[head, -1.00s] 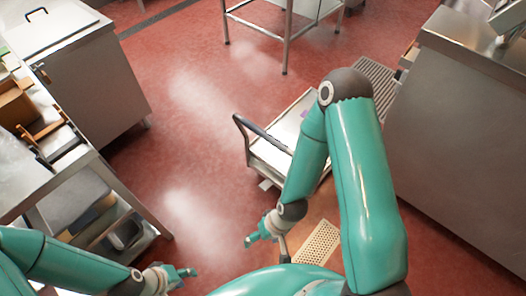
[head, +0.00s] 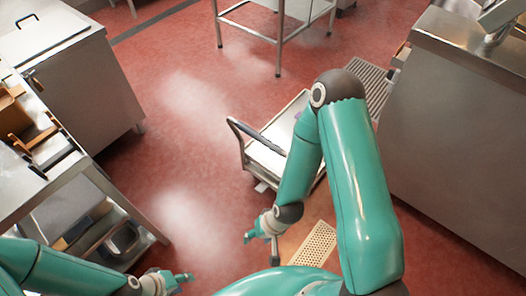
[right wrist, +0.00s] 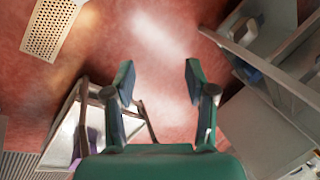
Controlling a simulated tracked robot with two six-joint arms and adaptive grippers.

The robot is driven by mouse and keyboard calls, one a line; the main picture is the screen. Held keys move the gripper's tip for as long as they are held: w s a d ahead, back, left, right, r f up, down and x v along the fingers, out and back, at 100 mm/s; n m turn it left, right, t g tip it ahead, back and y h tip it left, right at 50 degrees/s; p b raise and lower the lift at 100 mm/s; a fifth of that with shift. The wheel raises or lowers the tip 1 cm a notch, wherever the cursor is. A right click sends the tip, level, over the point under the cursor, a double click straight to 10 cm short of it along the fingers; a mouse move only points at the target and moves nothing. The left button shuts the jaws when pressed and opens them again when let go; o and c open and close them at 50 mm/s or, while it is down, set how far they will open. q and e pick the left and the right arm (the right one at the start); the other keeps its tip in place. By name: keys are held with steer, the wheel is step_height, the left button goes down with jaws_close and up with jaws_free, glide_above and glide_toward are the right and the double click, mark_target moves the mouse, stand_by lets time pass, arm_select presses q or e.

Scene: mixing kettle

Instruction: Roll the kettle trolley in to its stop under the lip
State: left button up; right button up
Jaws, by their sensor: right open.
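The trolley (head: 262,158) is a low, flat, light-topped platform with a dark-ended tubular push handle (head: 236,128) at its left end. It stands on the red floor, its right part hidden behind my right arm. It also shows at the lower left of the right wrist view (right wrist: 66,128), its handle partly behind my finger. My right gripper (head: 256,234) is open and empty, nearer to me than the trolley and apart from its handle; its spread fingers show in the right wrist view (right wrist: 158,82). My left gripper (head: 182,281) is low at the left, its jaws unclear. I cannot identify the kettle or lip.
A perforated plate (head: 316,243) lies on the floor near my right gripper. A floor grate (head: 372,84) is beyond my right elbow. A steel counter (head: 455,135) stands right, a shelved bench (head: 125,205) left, a steel-legged table (head: 278,38) at the back. Floor left of the trolley is clear.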

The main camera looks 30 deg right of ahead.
steer(key=w+d+m+t+h, duration=0.2)
steer(key=w+d+m, duration=0.1)
steer(key=w+m, duration=0.1)
steer(key=m+t+h+b, duration=0.8)
steer(key=m+t+b, duration=0.6)
steer(key=b, duration=2)
glide_toward(260, 139)
steer(key=w+d, duration=0.1)
steer(key=w, duration=0.2)
steer(key=w+d+m+g, duration=0.1)
steer(key=w, duration=0.2)
steer(key=w+d+g, duration=0.1)
steer(key=w+d, duration=0.1)
steer(key=w, duration=0.2)
steer(key=shift+w+f+m+b, duration=0.1)
steer(key=shift+f+m+b, duration=0.2)
steer(key=shift+f+b, duration=0.1)
